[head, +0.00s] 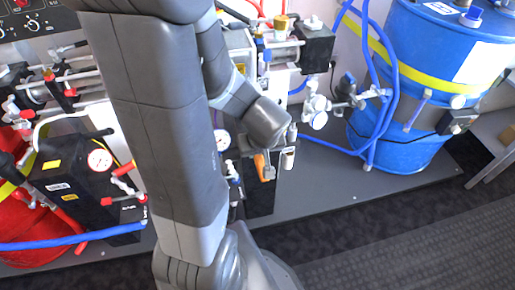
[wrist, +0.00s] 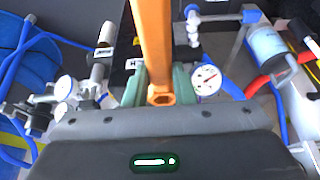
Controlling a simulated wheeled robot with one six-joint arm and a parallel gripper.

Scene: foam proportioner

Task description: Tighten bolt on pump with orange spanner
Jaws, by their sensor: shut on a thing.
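The orange spanner (wrist: 152,45) runs from the top of the wrist view down to between the greenish fingers of my gripper (wrist: 160,88), which is shut on its near, ringed end. Its far end runs out of the wrist view. In the head view a short orange part of the spanner (head: 260,164) shows just below my wrist, in front of a dark unit. My gripper is mostly hidden there by my own arm. I cannot pick out the pump or its bolt for certain, nor tell whether the spanner touches anything.
A blue drum (head: 405,125) with a yellow band stands at right, with blue hoses beside it. A black box with a gauge (head: 100,160) and a red drum (head: 32,235) are at left. Pipes and valves crowd the back. Dark floor (head: 400,245) is clear at front right.

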